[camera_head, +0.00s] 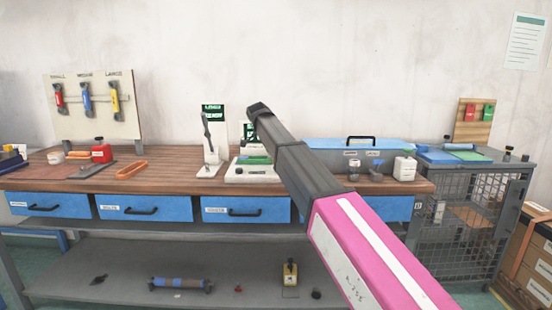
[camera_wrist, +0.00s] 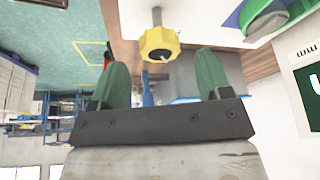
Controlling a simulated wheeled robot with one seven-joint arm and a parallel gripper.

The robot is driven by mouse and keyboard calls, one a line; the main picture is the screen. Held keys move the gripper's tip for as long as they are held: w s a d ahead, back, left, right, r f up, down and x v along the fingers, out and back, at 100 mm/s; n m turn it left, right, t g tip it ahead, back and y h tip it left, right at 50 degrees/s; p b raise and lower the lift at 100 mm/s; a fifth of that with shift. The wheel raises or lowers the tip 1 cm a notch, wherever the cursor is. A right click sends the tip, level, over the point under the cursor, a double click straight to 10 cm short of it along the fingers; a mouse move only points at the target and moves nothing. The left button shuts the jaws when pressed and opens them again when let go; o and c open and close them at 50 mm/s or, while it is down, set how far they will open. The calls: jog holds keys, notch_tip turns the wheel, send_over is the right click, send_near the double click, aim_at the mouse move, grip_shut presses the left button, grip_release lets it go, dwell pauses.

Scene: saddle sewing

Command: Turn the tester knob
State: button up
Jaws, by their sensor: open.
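The yellow lobed knob (camera_wrist: 159,44) is in the upper middle of the wrist view, on a short grey shaft against a white body (camera_wrist: 195,14). My gripper (camera_wrist: 167,64) is open, with its two green fingers spread wide. In that picture the knob lies just beyond the fingertips, between their lines and nearer the left one. I cannot tell if anything touches. In the head view a white device with green parts (camera_head: 250,173) stands on the bench behind my dark forearm. My gripper and the knob are hidden there.
A white upright panel (camera_head: 212,145) stands left of the device on the wooden bench (camera_head: 165,178). A blue case (camera_head: 358,143), small weights and a white bottle (camera_head: 404,168) are to the right. An orange ring (camera_head: 132,169) and a red container (camera_head: 101,152) are on the left.

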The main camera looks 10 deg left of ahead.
jog(key=v, duration=0.8)
